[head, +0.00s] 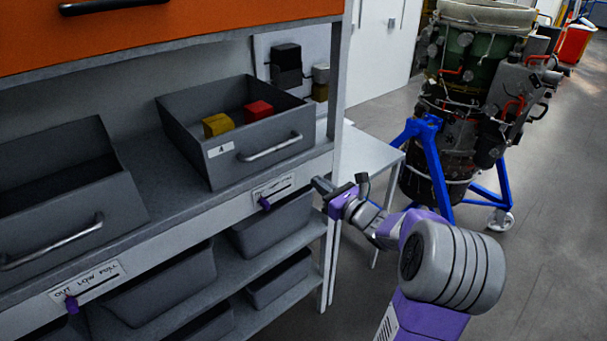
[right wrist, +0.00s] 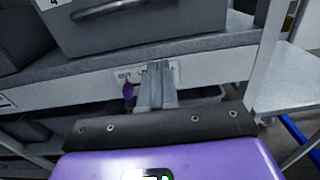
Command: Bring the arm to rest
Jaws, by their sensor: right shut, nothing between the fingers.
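My right arm comes in from the lower right in the head view. Its right gripper (head: 320,185) is in front of the shelf edge, near the right shelf post, and it is shut and empty. In the right wrist view the closed fingers (right wrist: 157,80) point at the shelf's front edge, just right of a small purple lever (right wrist: 128,91). That purple lever also shows in the head view (head: 265,203), left of the gripper. I cannot tell whether the fingertips touch the shelf. My left gripper is not in view.
A grey drawer bin (head: 230,165) marked 4 holds a yellow block (head: 216,125) and a red block (head: 258,110). Another grey bin (head: 60,215) stands left. A white side table (head: 362,155) and a turbine on a blue stand (head: 432,160) are beyond. Floor at right is clear.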

